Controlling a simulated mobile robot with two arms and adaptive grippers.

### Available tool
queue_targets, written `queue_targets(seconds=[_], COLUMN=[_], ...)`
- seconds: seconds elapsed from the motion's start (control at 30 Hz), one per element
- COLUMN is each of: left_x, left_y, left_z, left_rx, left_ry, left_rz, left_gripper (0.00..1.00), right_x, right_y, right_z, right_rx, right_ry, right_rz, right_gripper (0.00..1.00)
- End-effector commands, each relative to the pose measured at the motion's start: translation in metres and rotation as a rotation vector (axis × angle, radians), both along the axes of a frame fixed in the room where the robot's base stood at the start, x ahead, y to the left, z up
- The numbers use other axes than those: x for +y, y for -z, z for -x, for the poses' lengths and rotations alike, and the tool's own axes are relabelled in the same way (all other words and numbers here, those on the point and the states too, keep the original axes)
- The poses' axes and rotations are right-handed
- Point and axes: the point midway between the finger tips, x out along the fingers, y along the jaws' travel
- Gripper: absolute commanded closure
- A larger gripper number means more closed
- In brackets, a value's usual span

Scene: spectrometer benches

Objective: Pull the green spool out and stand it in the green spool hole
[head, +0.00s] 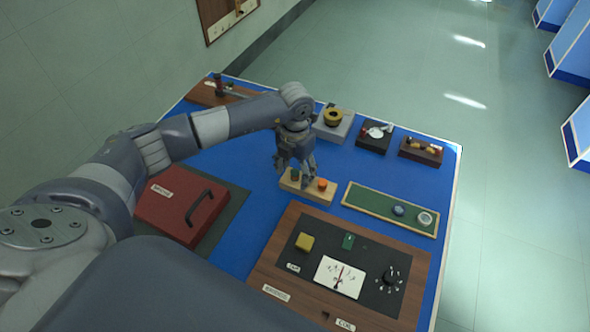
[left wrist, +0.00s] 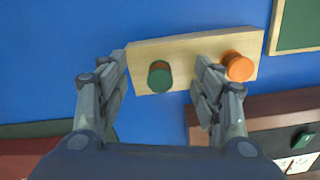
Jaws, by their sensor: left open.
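The green spool (left wrist: 160,76) stands in a pale wooden block (left wrist: 190,46), left of an orange spool (left wrist: 238,67). In the head view the green spool (head: 294,175) shows beside my gripper, and the orange spool (head: 322,183) sits right of it on the block (head: 313,196). My left gripper (head: 298,178) is open above the block. In the left wrist view its fingers (left wrist: 160,75) lie on either side of the green spool, apart from it; the right finger is between the green and orange spools. I cannot make out an empty green spool hole. My right gripper is not in view.
A red case (head: 180,205) with a black handle lies left of the block. A green-topped tray (head: 375,203) with two round pieces lies right. A wooden meter panel (head: 290,265) is in front. Several small stands line the back. Blue table (head: 250,165) surrounds the block.

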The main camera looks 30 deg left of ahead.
Motion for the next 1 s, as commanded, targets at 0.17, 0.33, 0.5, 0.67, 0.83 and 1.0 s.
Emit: queue_targets(seconds=[0.17,0.33,0.5,0.67,0.83,1.0], left_x=[0.0,0.0,0.0,0.0,0.0,0.0], left_y=[-0.001,-0.021,-0.057,-0.089,-0.112,-0.12], left_z=[0.0,-0.002,-0.002,-0.002,-0.001,0.0], left_rx=[0.0,-0.004,-0.005,-0.004,-0.002,0.0], left_ry=[0.0,0.0,0.001,0.0,0.0,0.0], left_rz=[0.0,0.002,0.001,0.0,0.0,0.0], left_gripper=[0.4,0.4,0.4,0.4,0.4,0.4], right_x=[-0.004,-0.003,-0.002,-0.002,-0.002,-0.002], right_y=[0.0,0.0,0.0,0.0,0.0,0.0], right_z=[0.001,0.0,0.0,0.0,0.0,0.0], right_rx=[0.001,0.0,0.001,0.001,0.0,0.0], right_ry=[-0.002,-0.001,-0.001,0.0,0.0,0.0], right_rz=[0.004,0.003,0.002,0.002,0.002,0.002], right_gripper=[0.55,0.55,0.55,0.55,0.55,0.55])
